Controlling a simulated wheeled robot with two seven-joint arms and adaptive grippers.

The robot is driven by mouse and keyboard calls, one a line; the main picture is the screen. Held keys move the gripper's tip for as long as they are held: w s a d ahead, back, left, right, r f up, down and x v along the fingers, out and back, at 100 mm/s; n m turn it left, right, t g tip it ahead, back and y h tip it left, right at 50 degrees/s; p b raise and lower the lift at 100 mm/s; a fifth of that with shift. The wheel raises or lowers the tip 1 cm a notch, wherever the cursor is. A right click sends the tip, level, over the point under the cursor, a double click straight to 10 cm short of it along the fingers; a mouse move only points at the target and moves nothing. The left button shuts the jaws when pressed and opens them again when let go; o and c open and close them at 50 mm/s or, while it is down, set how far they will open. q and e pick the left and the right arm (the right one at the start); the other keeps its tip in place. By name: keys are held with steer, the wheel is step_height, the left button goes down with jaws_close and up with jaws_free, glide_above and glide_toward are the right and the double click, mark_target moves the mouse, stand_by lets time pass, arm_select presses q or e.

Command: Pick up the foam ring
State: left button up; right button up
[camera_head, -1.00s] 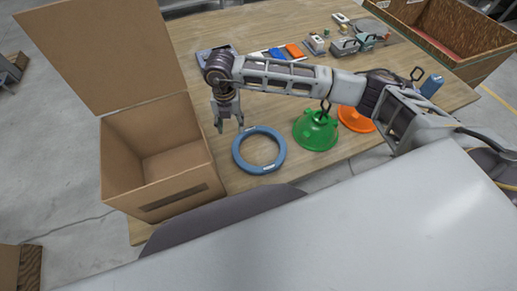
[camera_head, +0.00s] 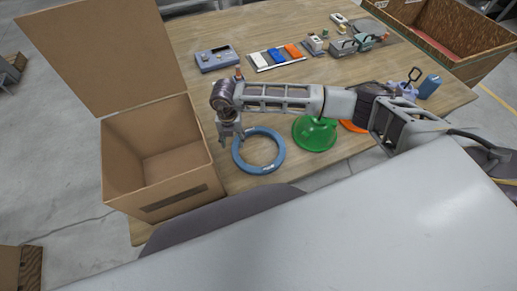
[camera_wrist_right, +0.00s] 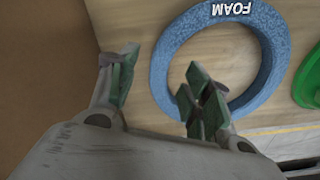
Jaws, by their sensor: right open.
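The foam ring (camera_head: 279,157) is blue and lies flat on the wooden table, just right of the cardboard box. In the right wrist view the ring (camera_wrist_right: 162,62) shows a white label reading FOAM, and part of its near side is hidden behind a finger. My right gripper (camera_head: 231,138) points down at the ring's left rim, with its fingers apart and empty. In the right wrist view the left part of the rim appears between the open fingers (camera_wrist_right: 162,92); whether they touch it I cannot tell. My left gripper is not in view.
An open cardboard box (camera_head: 160,195) with a raised flap stands left of the ring. A green hood (camera_head: 316,135) and a partly hidden orange hood (camera_head: 352,127) are to the right. A grey-blue device (camera_head: 216,58), a tray of coloured items (camera_head: 277,57) and a crate (camera_head: 465,62) are farther back.

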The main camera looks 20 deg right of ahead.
mark_target(235, 148)
stand_by(0.3)
steer(key=shift+s+f+p, duration=0.15)
steer(key=shift+f+p, duration=0.35)
steer(key=shift+f, duration=2.15)
steer(key=c, duration=0.9)
